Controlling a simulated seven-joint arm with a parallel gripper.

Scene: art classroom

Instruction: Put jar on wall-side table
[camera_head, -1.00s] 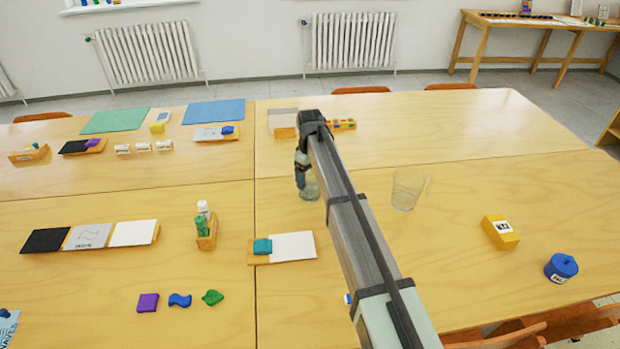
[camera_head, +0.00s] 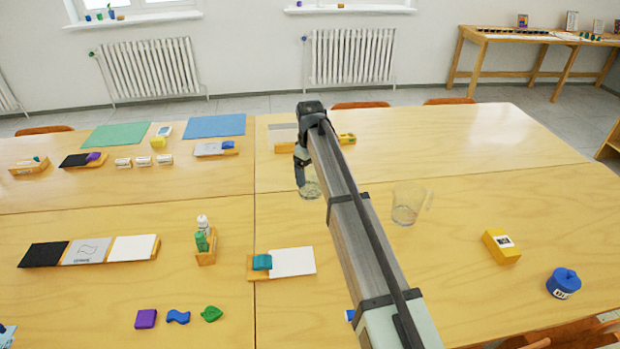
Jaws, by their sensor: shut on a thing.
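A clear glass jar (camera_head: 309,188) hangs under my gripper (camera_head: 302,172) near the middle of the large wooden table. My gripper is shut on the jar; the fingers and the jar's upper part are partly hidden by my arm. The jar appears slightly above the table top, though the gap is hard to judge. The wall-side table (camera_head: 490,37) is a narrow wooden table against the back wall at the upper right, with several small things on it.
A clear glass mug (camera_head: 407,204) stands right of my arm. A yellow box (camera_head: 501,246) and a blue lidded pot (camera_head: 564,283) are at the right. Trays and small items cover the left half. Orange chairs (camera_head: 360,105) stand behind the big table; grey floor lies beyond.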

